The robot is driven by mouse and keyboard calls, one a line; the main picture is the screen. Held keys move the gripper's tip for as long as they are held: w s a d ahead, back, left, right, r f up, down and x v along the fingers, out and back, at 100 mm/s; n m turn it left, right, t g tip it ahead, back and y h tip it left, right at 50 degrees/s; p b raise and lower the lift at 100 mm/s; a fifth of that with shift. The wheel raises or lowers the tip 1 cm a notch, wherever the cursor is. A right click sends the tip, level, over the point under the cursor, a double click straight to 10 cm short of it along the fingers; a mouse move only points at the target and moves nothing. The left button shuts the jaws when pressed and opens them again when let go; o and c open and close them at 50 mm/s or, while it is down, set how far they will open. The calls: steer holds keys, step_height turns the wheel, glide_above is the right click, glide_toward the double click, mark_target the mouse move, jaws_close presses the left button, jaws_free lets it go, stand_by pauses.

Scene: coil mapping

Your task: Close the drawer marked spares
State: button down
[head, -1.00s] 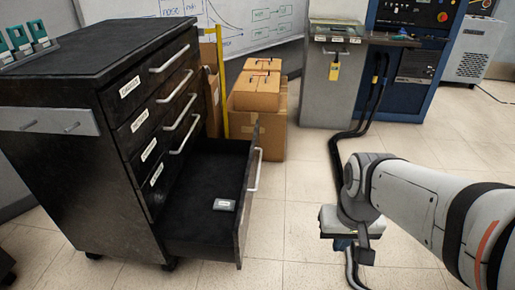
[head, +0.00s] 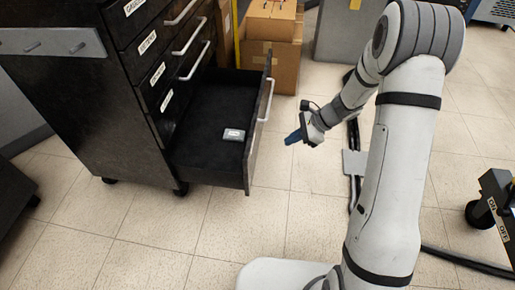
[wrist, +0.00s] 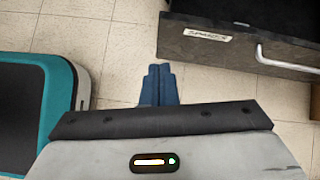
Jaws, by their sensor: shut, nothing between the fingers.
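The bottom drawer (head: 210,122) of the black cabinet (head: 85,115) stands pulled far out. A small grey box (head: 233,135) lies inside it. In the wrist view, the drawer front (wrist: 222,58) carries a label (wrist: 208,34) reading SPARES and a silver handle (wrist: 285,62). That handle also shows in the head view (head: 265,100). My gripper (head: 290,138) is to the right of the drawer front, apart from it. In the wrist view, its blue fingers (wrist: 158,72) are together and empty, with floor beyond their tips and the drawer front to their upper right.
The drawers above (head: 160,55) look shut. Cardboard boxes (head: 270,50) stand behind the open drawer. Black cables (head: 353,150) run along the floor right of my gripper. A black wheeled stand (head: 490,205) is at the right edge. Tiled floor (head: 225,225) in front of the drawer is clear.

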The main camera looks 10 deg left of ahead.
steer(key=w+a+f+m+b, duration=0.2)
steer(key=a+f+b, duration=0.3)
steer(key=a+f, duration=0.6)
steer(key=shift+w+a+f+m+t+y, duration=0.3)
steer(key=shift+w+f+y, duration=0.15)
steer(key=shift+w, duration=0.1)
steer(key=shift+w+a, duration=0.1)
